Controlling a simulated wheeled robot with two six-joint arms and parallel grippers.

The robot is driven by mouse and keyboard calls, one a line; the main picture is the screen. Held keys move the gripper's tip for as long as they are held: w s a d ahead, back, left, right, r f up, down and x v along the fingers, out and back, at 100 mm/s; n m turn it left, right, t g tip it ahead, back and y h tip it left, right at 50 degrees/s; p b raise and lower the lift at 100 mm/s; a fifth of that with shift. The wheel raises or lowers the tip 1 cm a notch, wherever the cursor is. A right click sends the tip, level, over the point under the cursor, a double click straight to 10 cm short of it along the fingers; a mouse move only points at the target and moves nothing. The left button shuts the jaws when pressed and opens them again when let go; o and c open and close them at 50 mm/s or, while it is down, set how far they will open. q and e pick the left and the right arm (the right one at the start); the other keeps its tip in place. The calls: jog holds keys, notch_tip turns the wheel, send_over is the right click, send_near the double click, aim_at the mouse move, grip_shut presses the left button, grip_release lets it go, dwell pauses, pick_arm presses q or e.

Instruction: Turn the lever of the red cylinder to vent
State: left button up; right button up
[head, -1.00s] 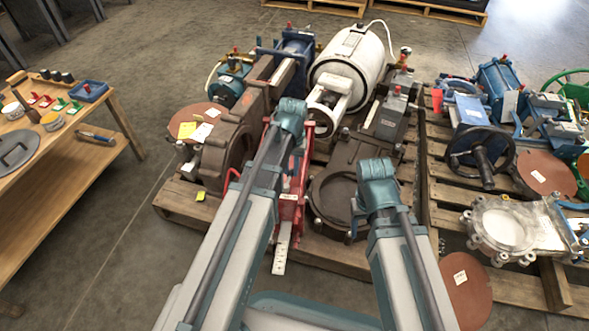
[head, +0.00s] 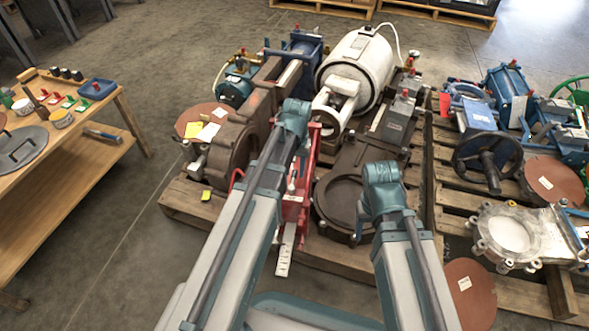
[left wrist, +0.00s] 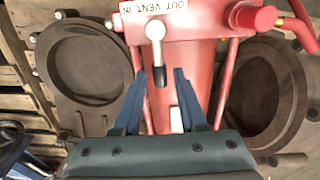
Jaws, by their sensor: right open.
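The red cylinder (head: 296,205) lies on the pallet, partly hidden behind my left arm in the head view. In the left wrist view its red body (left wrist: 190,60) fills the middle, under a white label (left wrist: 158,8) reading OUT, VENT and IN. A pale lever (left wrist: 156,45) with a black tip points down the picture, away from the label. My left gripper (left wrist: 160,76) is open, its two dark blue fingers on either side of the lever's tip. I cannot tell whether they touch it. In the head view, both grippers are out of sight behind my arms.
Brown round castings stand close on both sides of the red cylinder. A white motor (head: 355,70) lies behind it on the pallet (head: 182,208). A second pallet (head: 452,192) with blue valves is at right. A wooden table (head: 70,175) stands at left, with clear floor between.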

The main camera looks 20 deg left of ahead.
aim_at(296, 173)
pick_arm(q)
jog(key=shift+o, duration=0.4)
jog(key=shift+r, duration=0.1)
notch_tip(296, 173, up, 14)
jog(key=p, duration=1.4)
jog(key=shift+d, duration=0.2)
jog(key=shift+f, duration=0.2)
jog(key=s+d+m+y, duration=0.1)
jog(key=s+d+m, duration=0.4)
jog(key=s+d, duration=0.8)
notch_tip(296, 173, up, 34)
jog(key=s+p, duration=0.2)
jog(key=p, duration=3.1)
jog(key=shift+f, duration=0.25)
jog(key=shift+a, duration=0.1)
